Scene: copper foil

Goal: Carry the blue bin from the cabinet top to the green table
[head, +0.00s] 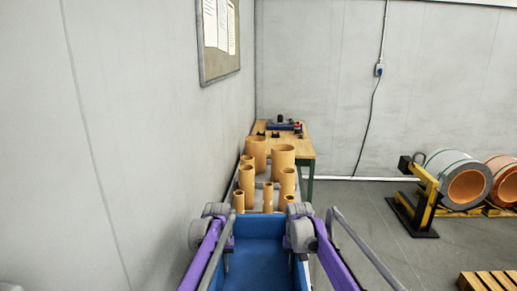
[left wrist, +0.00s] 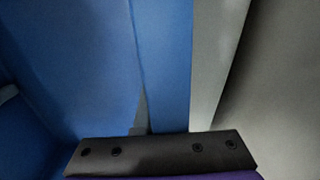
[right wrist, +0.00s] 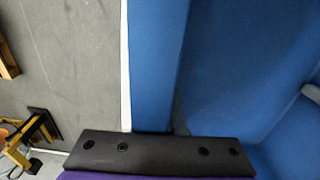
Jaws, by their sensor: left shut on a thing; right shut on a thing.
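The blue bin (head: 262,255) is at the bottom middle of the head view, open side up, and its inside looks empty. My left gripper (head: 226,260) is shut on its left side wall, which also shows in the left wrist view (left wrist: 170,60). My right gripper (head: 293,260) is shut on its right side wall, seen in the right wrist view (right wrist: 155,60). The bin's underside is hidden, so I cannot tell what is under it. A table with a wooden top and dark green legs (head: 309,168) stands at the back against the wall.
Several orange-brown tubes (head: 256,153) stand on a light surface just beyond the bin. A grey wall (head: 150,140) runs close on the left. Open floor (head: 365,215) lies right, with a yellow-framed coil stand (head: 425,200) and a wooden pallet (head: 488,281).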

